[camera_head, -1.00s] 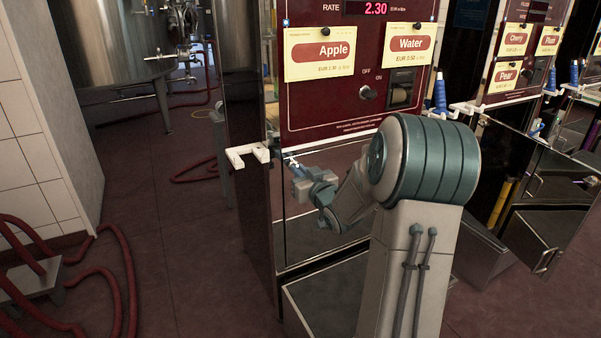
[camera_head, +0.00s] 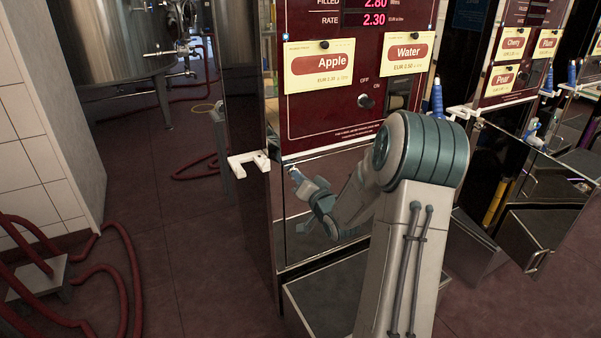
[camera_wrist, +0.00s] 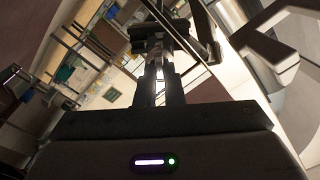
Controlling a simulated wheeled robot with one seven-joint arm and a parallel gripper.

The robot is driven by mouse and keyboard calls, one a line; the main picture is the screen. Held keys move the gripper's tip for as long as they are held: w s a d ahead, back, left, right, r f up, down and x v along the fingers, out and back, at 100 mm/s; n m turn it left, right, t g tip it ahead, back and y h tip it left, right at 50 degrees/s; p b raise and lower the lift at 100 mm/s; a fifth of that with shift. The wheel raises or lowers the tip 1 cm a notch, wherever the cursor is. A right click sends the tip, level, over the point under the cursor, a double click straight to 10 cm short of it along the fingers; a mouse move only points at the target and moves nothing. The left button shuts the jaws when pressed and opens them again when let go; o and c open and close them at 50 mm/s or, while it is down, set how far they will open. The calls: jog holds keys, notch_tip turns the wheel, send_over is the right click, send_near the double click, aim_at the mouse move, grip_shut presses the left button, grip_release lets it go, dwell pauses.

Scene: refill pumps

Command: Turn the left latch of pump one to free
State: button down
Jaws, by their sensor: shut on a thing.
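Pump one (camera_head: 355,110) has a dark red front panel with Apple and Water labels above a mirror-like lower front. My gripper (camera_head: 295,174) is at the upper left corner of that lower front, just below the red panel. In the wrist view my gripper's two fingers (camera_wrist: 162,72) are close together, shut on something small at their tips. This fits the left latch, but the latch is too small and too covered by the fingers to make out its turn position. My arm covers the right part of the lower front.
A white bracket (camera_head: 248,163) sticks out at the pump's left edge, close to my gripper. An open dark tray (camera_head: 330,295) lies low in front. Red hoses (camera_head: 125,270) lie on the floor at left. More pumps stand at right.

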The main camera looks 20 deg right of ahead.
jog(key=shift+f+m+p, duration=0.15)
jog(key=shift+m+p, duration=3.25)
jog(key=shift+m, duration=1.7)
jog(key=c, duration=1.5)
grip_release()
jog(key=shift+c, duration=0.2)
jog(key=s+p, duration=0.1)
jog(key=s, duration=1.3)
jog(key=shift+d, duration=0.3)
jog(key=shift+w, duration=0.1)
